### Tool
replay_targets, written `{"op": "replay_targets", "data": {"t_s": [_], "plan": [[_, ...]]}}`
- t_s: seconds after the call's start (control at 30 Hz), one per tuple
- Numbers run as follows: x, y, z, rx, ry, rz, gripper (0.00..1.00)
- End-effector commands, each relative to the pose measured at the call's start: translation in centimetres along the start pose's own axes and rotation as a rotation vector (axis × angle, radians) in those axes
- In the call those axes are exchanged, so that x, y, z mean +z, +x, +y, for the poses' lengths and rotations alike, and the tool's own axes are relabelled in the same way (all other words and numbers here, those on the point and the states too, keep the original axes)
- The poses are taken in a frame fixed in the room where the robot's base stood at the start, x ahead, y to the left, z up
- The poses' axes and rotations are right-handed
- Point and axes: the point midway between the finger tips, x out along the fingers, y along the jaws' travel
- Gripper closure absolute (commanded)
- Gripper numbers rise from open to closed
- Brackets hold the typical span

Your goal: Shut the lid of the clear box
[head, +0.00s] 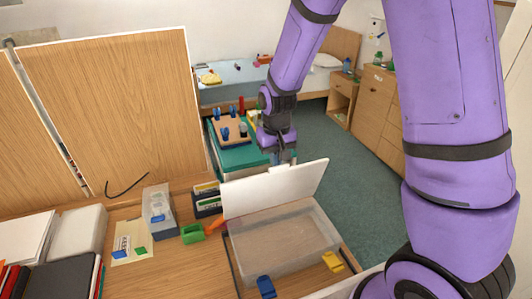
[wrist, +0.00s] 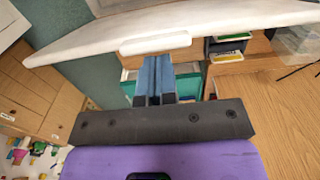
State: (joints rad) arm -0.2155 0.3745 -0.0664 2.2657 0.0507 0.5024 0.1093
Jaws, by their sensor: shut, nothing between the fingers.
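The clear box (head: 300,262) stands on the wooden desk in the head view, open at the top and seemingly empty. Its white lid (head: 262,190) stands raised along the box's far edge. A small white tab (wrist: 155,43) sits on the lid's edge in the wrist view. My gripper (head: 284,158) is at the far side of the lid, near its top edge. In the wrist view my gripper (wrist: 154,80) has its blue-grey fingers together, empty, with their tips close to the tab. I cannot tell whether they touch it.
A blue clip (head: 266,287) and a yellow clip (head: 333,261) are at the box's near side. A green block (head: 192,234), an orange item (head: 215,224) and a grey holder (head: 160,212) stand left of the box. A tall wooden panel (head: 110,110) rises at left.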

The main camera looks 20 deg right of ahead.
Motion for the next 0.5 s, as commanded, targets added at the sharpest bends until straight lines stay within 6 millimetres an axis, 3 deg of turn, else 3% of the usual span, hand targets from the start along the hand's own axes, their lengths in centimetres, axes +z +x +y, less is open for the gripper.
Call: {"op": "replay_targets", "data": {"t_s": [0.3,0.5], "plan": [[0.1,0.0,0.0,0.000,0.000,0.000,1.00],[1.4,0.2,0.0,0.000,-0.001,-0.001,1.00]]}}
